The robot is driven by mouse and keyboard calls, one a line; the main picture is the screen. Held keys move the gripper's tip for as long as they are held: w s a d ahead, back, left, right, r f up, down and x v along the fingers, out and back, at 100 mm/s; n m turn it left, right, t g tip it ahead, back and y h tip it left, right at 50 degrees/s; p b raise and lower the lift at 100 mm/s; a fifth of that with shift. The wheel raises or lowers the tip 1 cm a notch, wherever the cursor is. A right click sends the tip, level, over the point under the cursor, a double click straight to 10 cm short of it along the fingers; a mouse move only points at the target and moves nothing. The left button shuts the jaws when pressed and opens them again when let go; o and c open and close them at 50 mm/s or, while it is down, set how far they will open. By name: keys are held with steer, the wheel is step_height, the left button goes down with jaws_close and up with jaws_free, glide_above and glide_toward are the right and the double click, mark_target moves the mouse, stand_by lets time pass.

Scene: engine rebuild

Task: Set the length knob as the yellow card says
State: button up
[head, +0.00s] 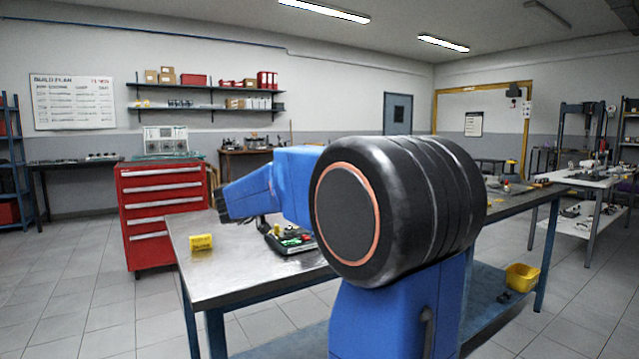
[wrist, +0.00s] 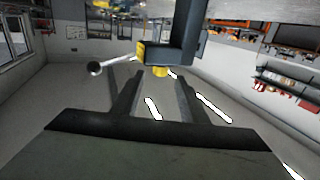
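The yellow card (head: 201,242) stands on the near left part of the metal workbench (head: 240,270); its writing is too small to read. A dark device with green and red parts (head: 290,240) sits on the bench right of the card, partly hidden by my arm. In the wrist view a black and yellow fixture (wrist: 178,48) carries a small yellow round piece (wrist: 160,71) and a rod with a dark ball end (wrist: 95,68). I cannot tell which part is the length knob. My gripper (wrist: 160,79) is open, its fingers apart on either side of the yellow piece in the picture.
A red drawer cabinet (head: 165,215) stands behind the bench on the left. A yellow bin (head: 522,277) sits on the bench's lower shelf at the right. My arm covers the middle of the bench. The floor at the left front is clear.

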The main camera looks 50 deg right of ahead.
steer(key=w+d, duration=0.1)
steer(key=d, duration=0.8)
steer(key=shift+w, duration=0.3)
jaws_close()
steer(key=shift+s+m+g, duration=0.1)
steer(key=shift+m+g, duration=0.2)
steer(key=shift+g, duration=0.2)
steer(key=m+g, duration=0.1)
steer(key=g, duration=0.1)
steer(key=s+m+g, duration=0.1)
steer(key=m+g, duration=0.1)
steer(key=g, duration=0.1)
steer(key=shift+m+g, duration=0.3)
steer(key=shift+s+a+m+g+y, duration=0.1)
steer(key=shift+s+m+g+y, duration=0.2)
steer(key=shift+m+g+y, duration=0.5)
steer(key=shift+s+a+m+g+y, duration=0.1)
steer(key=shift+s+m+g+y, duration=0.15)
steer(key=shift+m+g, duration=0.9)
steer(key=shift+s+a+m+g+y, duration=0.1)
steer(key=shift+s+m+g+y, duration=0.3)
steer(key=shift+g, duration=1.05)
steer(key=shift+w+y, duration=0.1)
steer(key=shift+y, duration=0.15)
